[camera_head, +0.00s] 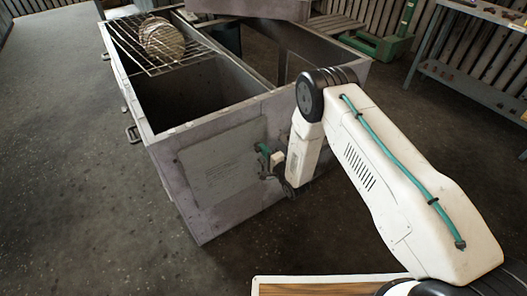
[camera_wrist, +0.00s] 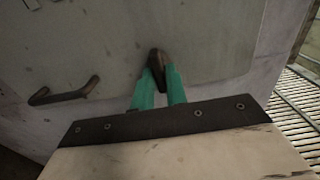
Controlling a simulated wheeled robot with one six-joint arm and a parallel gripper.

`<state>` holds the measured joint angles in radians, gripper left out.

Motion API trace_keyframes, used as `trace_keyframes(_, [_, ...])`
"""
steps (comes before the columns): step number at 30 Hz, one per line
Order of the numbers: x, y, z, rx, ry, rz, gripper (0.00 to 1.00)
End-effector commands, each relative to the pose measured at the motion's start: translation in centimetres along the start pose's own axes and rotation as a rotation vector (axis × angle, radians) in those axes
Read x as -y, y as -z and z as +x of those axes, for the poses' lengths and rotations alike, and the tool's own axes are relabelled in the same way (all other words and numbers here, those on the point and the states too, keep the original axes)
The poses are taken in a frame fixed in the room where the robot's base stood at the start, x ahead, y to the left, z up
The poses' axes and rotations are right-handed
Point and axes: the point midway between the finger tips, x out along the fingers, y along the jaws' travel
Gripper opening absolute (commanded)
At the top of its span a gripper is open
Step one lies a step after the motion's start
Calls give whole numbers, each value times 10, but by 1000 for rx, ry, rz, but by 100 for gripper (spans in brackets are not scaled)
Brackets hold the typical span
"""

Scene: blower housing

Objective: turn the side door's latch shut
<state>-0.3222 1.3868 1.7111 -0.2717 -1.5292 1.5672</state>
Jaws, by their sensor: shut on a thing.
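The side door (camera_head: 222,160) is a pale grey panel on the near side of the blower housing, and it looks closed, flush with the wall. In the wrist view the door's grey face (camera_wrist: 190,35) fills the upper part. My gripper (camera_wrist: 157,80) has green fingers closed on a small dark brown latch (camera_wrist: 156,60), whose upper end shows between the fingertips. In the head view my gripper (camera_head: 264,153) is at the right part of the door, and the latch is hidden there. A dark bar handle (camera_wrist: 64,92) is on the door left of the fingers.
The housing (camera_head: 175,130) is an open-topped grey metal box. A wire rack (camera_head: 125,45) with a stack of round discs (camera_head: 162,40) lies across its far left top. A metal table (camera_head: 470,80) stands at the right. The floor (camera_head: 80,200) at left is clear.

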Motion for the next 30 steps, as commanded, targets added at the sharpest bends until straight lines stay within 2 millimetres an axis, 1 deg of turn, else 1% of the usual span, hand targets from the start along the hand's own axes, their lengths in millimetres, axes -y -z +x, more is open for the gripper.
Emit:
trace_keyframes(1, [-1, -2, 0, 5, -2, 11, 0])
trace_keyframes(17, [-1, -2, 0, 5, -3, 31, 0])
trace_keyframes(18, [-1, -2, 0, 5, -3, 31, 23])
trace_keyframes(19, [-1, -2, 0, 5, -3, 31, 31])
trace_keyframes(20, [-1, -2, 0, 4, -2, 31, 33])
trace_keyframes(27, [-1, 0, -1, 0, -1, 31, 33])
trace_keyframes(30, [-1, 0, -6, 0, -2, 31, 33])
